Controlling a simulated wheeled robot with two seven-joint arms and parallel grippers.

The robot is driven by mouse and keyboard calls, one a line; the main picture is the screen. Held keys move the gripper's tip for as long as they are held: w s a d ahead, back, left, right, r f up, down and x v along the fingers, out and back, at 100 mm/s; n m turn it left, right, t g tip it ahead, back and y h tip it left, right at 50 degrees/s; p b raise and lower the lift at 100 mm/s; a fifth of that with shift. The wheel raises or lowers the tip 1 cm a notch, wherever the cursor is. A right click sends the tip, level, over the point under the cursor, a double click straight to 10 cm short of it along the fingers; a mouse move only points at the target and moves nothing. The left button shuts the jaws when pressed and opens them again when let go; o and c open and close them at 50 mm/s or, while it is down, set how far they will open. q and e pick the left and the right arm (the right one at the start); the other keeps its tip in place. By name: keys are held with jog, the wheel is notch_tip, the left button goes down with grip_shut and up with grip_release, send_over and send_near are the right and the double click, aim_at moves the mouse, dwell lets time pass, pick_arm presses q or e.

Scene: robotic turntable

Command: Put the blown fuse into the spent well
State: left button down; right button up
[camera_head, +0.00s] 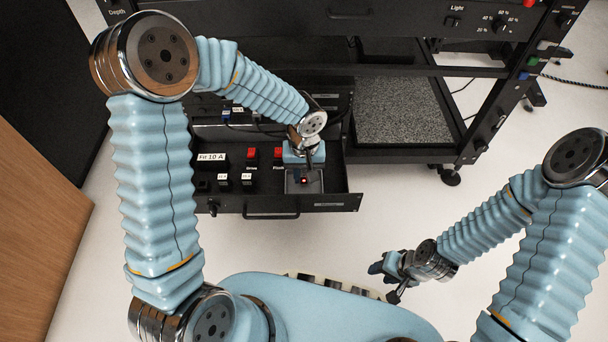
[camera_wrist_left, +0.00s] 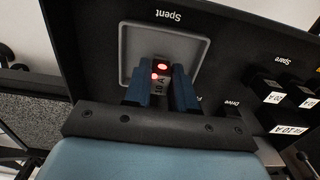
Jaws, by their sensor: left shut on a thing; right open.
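My left gripper (camera_head: 303,178) is shut on the blown fuse, a small dark block with a red glow (camera_head: 304,181). In the left wrist view the fuse (camera_wrist_left: 160,77) shows two red lights and a pale 10 A label between the two blue fingers (camera_wrist_left: 159,92). The spent well is a square grey recess (camera_head: 316,187) at the right of the open drawer. In the left wrist view the fuse overlaps the spent well (camera_wrist_left: 131,45), marked "Spent"; its exact height is unclear. My right gripper (camera_head: 386,282) is open and empty, low over the floor.
The black rack (camera_head: 400,70) stands behind, with a grey textured shelf (camera_head: 400,120). Floor right of the drawer is clear.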

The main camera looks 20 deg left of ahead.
pick_arm(q)
jog(key=shift+f, duration=0.15)
jog(key=shift+f, duration=0.15)
jog(key=c, duration=0.9)
grip_release()
jog(key=shift+c, duration=0.2)
jog(key=shift+r, duration=0.35)
notch_tip(320, 180, up, 12)
jog(key=p, duration=0.2)
jog(key=shift+f+p, duration=0.15)
jog(key=shift+p, duration=0.2)
